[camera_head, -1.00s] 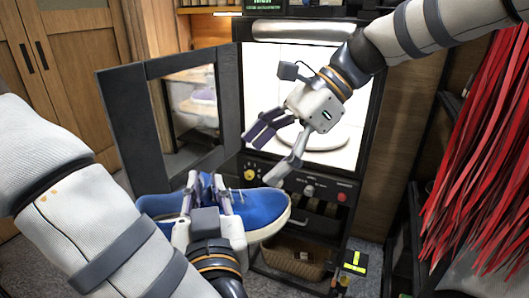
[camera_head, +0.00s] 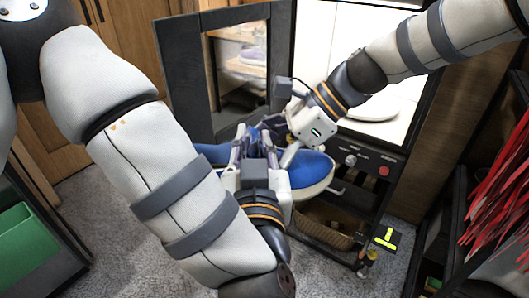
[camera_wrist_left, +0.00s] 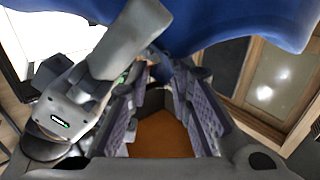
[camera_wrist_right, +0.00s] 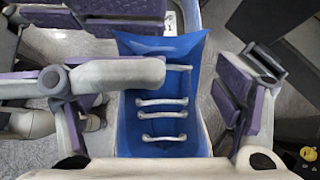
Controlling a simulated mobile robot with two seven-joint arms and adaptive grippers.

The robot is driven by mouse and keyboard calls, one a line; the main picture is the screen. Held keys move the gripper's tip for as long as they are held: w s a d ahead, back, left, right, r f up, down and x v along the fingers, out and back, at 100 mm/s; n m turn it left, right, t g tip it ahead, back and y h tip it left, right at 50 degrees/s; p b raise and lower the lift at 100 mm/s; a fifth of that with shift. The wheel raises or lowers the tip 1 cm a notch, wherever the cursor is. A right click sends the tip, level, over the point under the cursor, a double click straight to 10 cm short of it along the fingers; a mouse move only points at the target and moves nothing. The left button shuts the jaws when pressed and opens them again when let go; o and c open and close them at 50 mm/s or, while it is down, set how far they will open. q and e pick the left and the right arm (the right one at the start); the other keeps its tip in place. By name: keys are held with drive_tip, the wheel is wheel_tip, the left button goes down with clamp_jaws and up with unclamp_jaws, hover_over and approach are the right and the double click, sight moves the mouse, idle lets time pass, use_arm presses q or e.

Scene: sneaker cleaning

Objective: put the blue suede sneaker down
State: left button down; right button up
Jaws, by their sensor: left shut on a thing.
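The blue suede sneaker (camera_head: 312,170) has a white sole and is held in the air in front of the lit cabinet, its toe to the right. My left gripper (camera_head: 254,143) is shut on its middle, the fingers upright. In the left wrist view the sneaker (camera_wrist_left: 235,22) spans the top. My right gripper (camera_head: 283,143) is close over the sneaker, behind the left one. In the right wrist view its fingers (camera_wrist_right: 165,95) are wide apart, with the sneaker's blue tongue and pale laces between them. Contact with the right fingers cannot be told.
The cabinet's dark-framed door (camera_head: 190,85) stands open on the left. A white turntable (camera_head: 370,113) shows inside the lit cabinet. A wicker basket (camera_head: 325,228) sits on the shelf below the knobs. A green bin (camera_head: 25,237) is lower left; red strips (camera_head: 505,190) hang at right.

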drive_tip(key=c, duration=1.3)
use_arm(q)
drive_tip(key=c, duration=1.4)
unclamp_jaws()
use_arm(e)
drive_tip(key=shift+o, duration=0.2)
